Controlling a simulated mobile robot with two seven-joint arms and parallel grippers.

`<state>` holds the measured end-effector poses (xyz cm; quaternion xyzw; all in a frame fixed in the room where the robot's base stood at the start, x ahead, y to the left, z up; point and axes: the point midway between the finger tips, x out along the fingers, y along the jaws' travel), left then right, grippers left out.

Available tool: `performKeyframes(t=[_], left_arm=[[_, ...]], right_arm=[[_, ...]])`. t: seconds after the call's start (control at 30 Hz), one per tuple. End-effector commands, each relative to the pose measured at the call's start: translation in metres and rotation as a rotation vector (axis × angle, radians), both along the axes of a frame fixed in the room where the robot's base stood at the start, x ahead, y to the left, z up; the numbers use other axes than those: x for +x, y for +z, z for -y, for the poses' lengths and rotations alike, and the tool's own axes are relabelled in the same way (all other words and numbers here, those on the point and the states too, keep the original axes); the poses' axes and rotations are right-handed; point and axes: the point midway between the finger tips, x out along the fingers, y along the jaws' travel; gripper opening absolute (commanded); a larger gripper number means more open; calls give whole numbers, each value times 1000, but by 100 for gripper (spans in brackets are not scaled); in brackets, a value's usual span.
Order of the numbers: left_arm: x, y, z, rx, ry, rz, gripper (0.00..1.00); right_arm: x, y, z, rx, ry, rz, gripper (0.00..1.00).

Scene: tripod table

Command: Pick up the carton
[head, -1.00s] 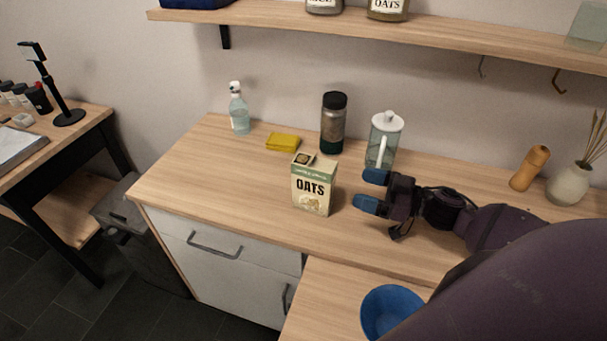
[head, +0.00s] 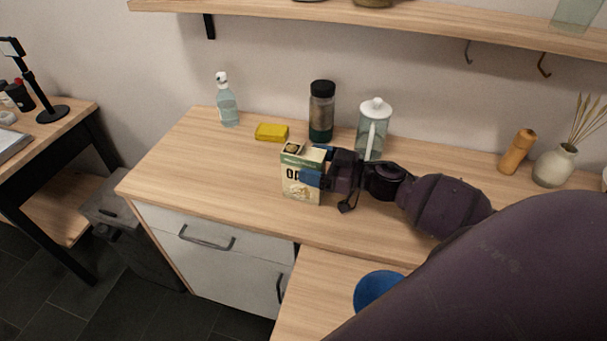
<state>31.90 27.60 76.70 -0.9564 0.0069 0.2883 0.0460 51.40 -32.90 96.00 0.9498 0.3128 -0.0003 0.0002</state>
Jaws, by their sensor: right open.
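The oats carton (head: 292,178), cream with a green top band, stands upright on the wooden counter, left of the middle of the head view. My right gripper (head: 318,166) reaches in from the right and is open. One blue fingertip is in front of the carton's right part and covers some of its lettering; the other is at its far right side, partly hidden. I cannot tell whether the fingers touch the carton. My left gripper is not in view.
A yellow sponge (head: 271,132), a dark-lidded jar (head: 321,112) and a glass pitcher (head: 373,130) stand behind the carton. A blue bowl (head: 377,290) is in front. The counter left of the carton is clear.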

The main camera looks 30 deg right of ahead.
Motion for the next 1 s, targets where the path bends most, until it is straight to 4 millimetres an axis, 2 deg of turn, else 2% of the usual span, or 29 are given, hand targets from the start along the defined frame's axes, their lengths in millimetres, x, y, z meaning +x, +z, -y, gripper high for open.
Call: performKeyframes(t=[0.1, 0.37, 0.77, 1.0], left_arm=[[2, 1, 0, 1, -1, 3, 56], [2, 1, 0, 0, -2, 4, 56], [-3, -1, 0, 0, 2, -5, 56], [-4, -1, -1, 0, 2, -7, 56]], right_arm=[[7, 0, -5, 2, -1, -1, 78], [8, 0, -6, 0, 0, -1, 78], [7, 0, -5, 0, 0, -1, 16], [7, 1, -6, 1, 0, 1, 15]])
